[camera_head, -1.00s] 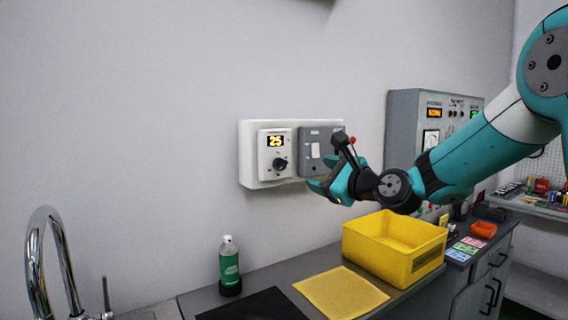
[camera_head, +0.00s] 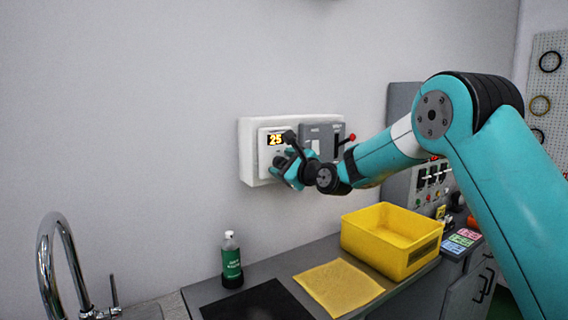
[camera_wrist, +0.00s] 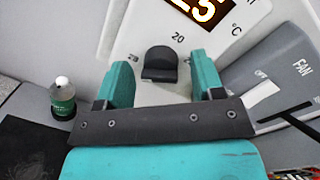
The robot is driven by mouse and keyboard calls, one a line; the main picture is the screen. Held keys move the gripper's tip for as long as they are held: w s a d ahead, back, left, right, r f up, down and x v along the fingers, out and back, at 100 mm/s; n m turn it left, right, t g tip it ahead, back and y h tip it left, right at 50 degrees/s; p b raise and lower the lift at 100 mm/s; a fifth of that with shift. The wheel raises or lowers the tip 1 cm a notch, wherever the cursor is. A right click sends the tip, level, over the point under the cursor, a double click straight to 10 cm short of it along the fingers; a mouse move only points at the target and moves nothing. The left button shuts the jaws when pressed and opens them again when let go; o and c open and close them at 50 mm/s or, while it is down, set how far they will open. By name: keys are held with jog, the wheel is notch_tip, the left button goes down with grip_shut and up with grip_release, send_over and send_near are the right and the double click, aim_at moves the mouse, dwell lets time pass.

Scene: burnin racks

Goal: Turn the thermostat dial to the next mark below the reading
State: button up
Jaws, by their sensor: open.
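The white thermostat (camera_head: 266,172) is on the wall panel, and its lit display (camera_head: 275,140) reads 25. The black dial (camera_wrist: 160,64) shows in the wrist view below the display, with a printed 20 just above it and another, less clear mark at its upper left. My gripper (camera_wrist: 163,76) is open, with one teal finger on each side of the dial and a gap visible on both sides. In the head view my gripper (camera_head: 284,170) is in front of the thermostat's lower part and hides the dial. I cannot tell where the dial points.
A grey switch plate (camera_wrist: 270,85) marked FAN is close to the right finger. A red-tipped lever (camera_head: 351,138) sticks out beside it. Below are a yellow bin (camera_head: 385,250), a yellow mat (camera_head: 338,288), a green bottle (camera_head: 231,262) and a tap (camera_head: 62,235).

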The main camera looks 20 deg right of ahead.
jog(key=shift+c, duration=0.3)
jog(key=c, duration=0.8)
